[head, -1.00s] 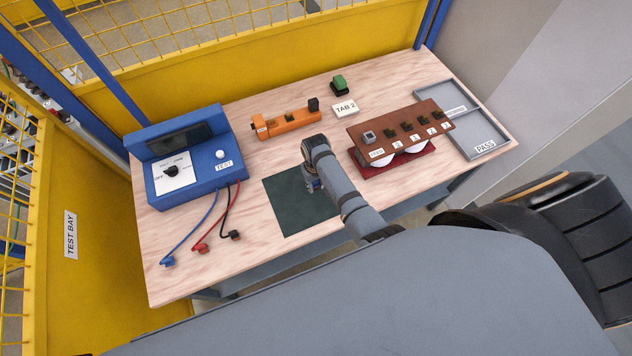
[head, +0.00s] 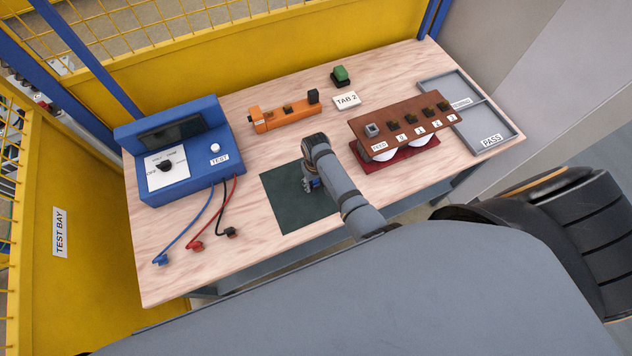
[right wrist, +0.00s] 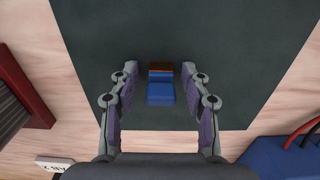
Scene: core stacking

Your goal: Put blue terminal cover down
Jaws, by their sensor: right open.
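The blue terminal cover (right wrist: 160,93), a small blue block with a brown-orange end, is on the dark green mat (right wrist: 225,35) in the right wrist view. My right gripper (right wrist: 160,85) is open, with a finger on each side of the cover and a visible gap to both. In the head view my right gripper (head: 309,185) is low over the mat (head: 285,212), and the wrist hides most of it and the cover. My left gripper is not in view.
A blue test box (head: 190,185) with blue, red and black leads stands left of the mat. An orange fixture (head: 285,115) is behind it. A brown rack (head: 405,125) on a red base and a grey PASS tray (head: 490,130) are to the right.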

